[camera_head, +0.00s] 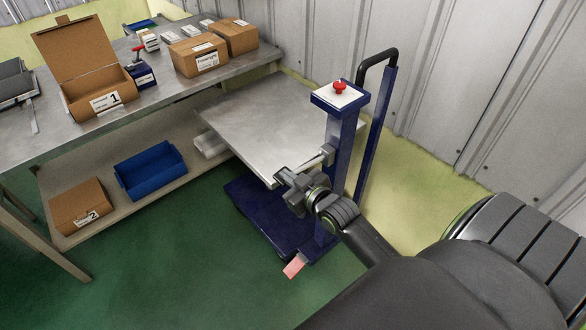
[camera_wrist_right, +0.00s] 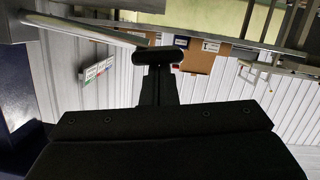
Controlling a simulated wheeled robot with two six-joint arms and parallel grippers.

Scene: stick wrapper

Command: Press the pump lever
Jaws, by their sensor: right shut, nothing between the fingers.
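A blue lift cart (camera_head: 343,160) has an upright column, a red knob (camera_head: 340,87) on top and a grey metal platform (camera_head: 270,118). My right gripper (camera_head: 283,179) is shut and empty beside the column, at the platform's near edge and well above the pedal. Its closed fingers show in the right wrist view (camera_wrist_right: 160,56), where the pedal is not seen. I cannot tell whether the gripper touches the cart. My left gripper is not in view.
A metal workbench (camera_head: 150,112) stands at the left with several cardboard boxes (camera_head: 197,56). Its lower shelf holds a blue bin (camera_head: 150,170) and a box marked 2 (camera_head: 80,205). A black handle (camera_head: 378,62) rises behind the column. The green floor at the front left is clear.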

